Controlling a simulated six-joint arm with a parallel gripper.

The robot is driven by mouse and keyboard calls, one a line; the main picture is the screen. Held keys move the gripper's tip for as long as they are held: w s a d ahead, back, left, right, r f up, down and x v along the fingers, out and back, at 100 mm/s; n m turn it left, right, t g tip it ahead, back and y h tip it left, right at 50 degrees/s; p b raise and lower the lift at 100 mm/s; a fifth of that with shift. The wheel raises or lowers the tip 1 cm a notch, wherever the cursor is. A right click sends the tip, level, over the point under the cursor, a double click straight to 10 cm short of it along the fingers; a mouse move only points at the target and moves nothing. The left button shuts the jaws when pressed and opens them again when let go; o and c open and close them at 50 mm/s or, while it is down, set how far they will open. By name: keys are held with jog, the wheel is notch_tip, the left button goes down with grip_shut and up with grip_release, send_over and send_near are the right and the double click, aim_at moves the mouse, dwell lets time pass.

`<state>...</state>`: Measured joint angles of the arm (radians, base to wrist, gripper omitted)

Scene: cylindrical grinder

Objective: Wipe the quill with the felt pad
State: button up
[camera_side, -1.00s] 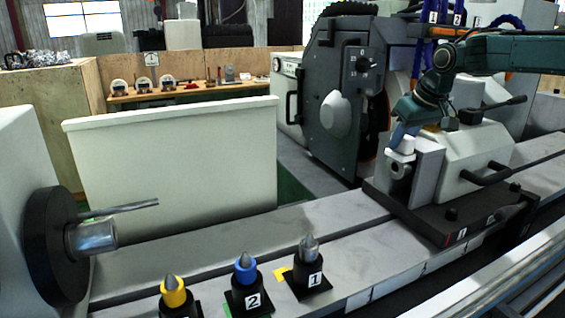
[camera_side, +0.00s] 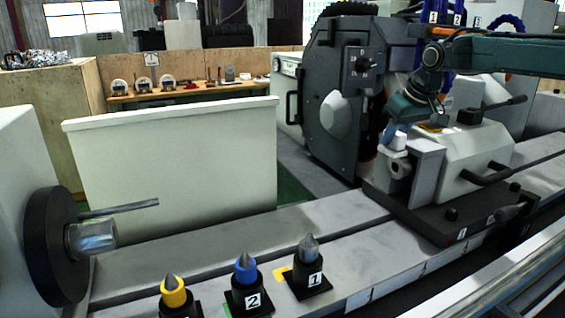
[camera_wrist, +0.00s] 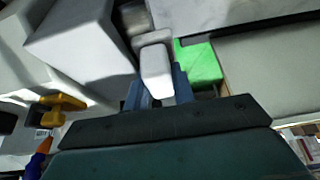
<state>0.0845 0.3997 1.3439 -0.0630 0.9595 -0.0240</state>
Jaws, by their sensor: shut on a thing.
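The white felt pad (camera_side: 399,141) is in my gripper (camera_side: 397,129), at the left end of the tailstock. In the wrist view the pad (camera_wrist: 156,72) sits between the blue fingers of my gripper (camera_wrist: 157,88), which are shut on it. The quill (camera_side: 398,169) is a short grey cylinder projecting left from the tailstock (camera_side: 463,148), just below the pad. In the wrist view a small part of the quill (camera_wrist: 135,18) shows beyond the pad, which hides the rest. Whether pad and quill touch cannot be told.
Three pointed centres stand in black holders on the front of the bed: yellow (camera_side: 174,292), blue (camera_side: 245,268) and grey (camera_side: 309,249). The workhead chuck (camera_side: 45,245) is at left. The dark wheelhead (camera_side: 340,100) stands close behind the quill.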

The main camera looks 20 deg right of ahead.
aim_at(403, 143)
jog(key=shift+s+r, duration=0.1)
jog(key=shift+s, duration=1.65)
jog(key=shift+w, duration=0.15)
jog(key=shift+w+f, duration=0.2)
jog(key=shift+w, duration=1.45)
jog(key=shift+s, duration=0.2)
jog(key=shift+s+r, duration=0.1)
jog(key=shift+s, duration=1.55)
jog(key=shift+r, duration=0.1)
notch_tip(403, 143, up, 8)
